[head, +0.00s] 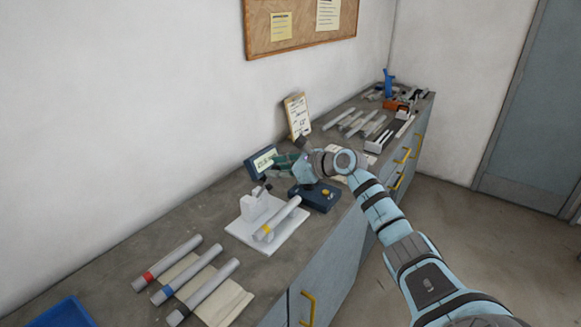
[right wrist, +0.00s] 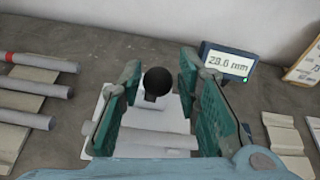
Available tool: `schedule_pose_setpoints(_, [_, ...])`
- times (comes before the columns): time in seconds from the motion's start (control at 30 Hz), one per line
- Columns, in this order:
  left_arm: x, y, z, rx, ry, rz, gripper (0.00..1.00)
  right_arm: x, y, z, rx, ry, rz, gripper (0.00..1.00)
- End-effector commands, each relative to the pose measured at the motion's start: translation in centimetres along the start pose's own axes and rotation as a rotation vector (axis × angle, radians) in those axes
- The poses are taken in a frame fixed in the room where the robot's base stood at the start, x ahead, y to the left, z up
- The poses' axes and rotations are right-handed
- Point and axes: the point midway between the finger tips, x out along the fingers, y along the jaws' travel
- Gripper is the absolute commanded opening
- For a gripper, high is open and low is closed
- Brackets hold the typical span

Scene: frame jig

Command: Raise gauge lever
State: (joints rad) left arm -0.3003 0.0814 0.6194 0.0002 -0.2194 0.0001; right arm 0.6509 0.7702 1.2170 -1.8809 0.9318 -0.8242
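The gauge lever ends in a round black knob (right wrist: 157,81) in the right wrist view. The knob stands between the two teal fingers of my right gripper (right wrist: 160,76), with a gap on each side. The gripper is open and empty. In the head view the right gripper (head: 276,170) hovers near the white gauge block (head: 262,206), and the knob is hard to make out there. A grey tube with a yellow band (head: 281,219) lies beside the block on a white plate (head: 240,232). The gauge display (right wrist: 228,63) reads about 28.6 mm, with a green light. My left gripper is not in view.
Several banded tubes (head: 200,268) lie front left near a blue tray (head: 64,313). A clipboard (head: 298,115) leans on the wall. Tools and an orange box (head: 392,103) fill the far end.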

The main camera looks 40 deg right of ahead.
Motion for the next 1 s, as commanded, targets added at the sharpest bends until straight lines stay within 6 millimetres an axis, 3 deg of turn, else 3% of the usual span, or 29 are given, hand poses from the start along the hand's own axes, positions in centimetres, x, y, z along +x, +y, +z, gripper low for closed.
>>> schedule_pose_setpoints(0.1, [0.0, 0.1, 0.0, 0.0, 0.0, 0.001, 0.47, -3.6, 0.0, -0.2, -0.009, 0.007, 0.0, 0.3])
schedule_pose_setpoints(0.3, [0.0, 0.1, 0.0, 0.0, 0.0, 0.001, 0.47, -7.3, 0.0, -0.1, -0.003, 0.004, 0.001, 0.3])
schedule_pose_setpoints(0.6, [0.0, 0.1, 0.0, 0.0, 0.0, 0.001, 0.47, -7.8, 0.0, 0.0, 0.0, -0.001, 0.002, 0.29])
schedule_pose_setpoints(0.67, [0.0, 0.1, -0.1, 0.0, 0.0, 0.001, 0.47, -7.6, 0.3, 0.1, 0.009, -0.012, 0.006, 0.19])
schedule_pose_setpoints(0.73, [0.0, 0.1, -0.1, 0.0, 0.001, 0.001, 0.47, -6.9, 1.9, 0.8, 0.069, -0.077, 0.031, 0.08])
schedule_pose_setpoints(0.8, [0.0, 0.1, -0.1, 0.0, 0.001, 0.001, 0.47, -5.8, 5.1, 2.1, 0.22, -0.216, 0.079, 0.0])
schedule_pose_setpoints(0.9, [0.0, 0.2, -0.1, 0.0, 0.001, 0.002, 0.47, -5.7, 9.3, 3.9, 0.623, -0.473, 0.135, 0.0])
schedule_pose_setpoints(0.97, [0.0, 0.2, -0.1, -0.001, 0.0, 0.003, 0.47, -6.5, 10.3, 3.6, 0.946, -0.61, 0.128, 0.0])
schedule_pose_setpoints(1.0, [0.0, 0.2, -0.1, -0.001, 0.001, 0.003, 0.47, -7.1, 10.4, 2.3, 1.175, -0.682, 0.1, 0.0])
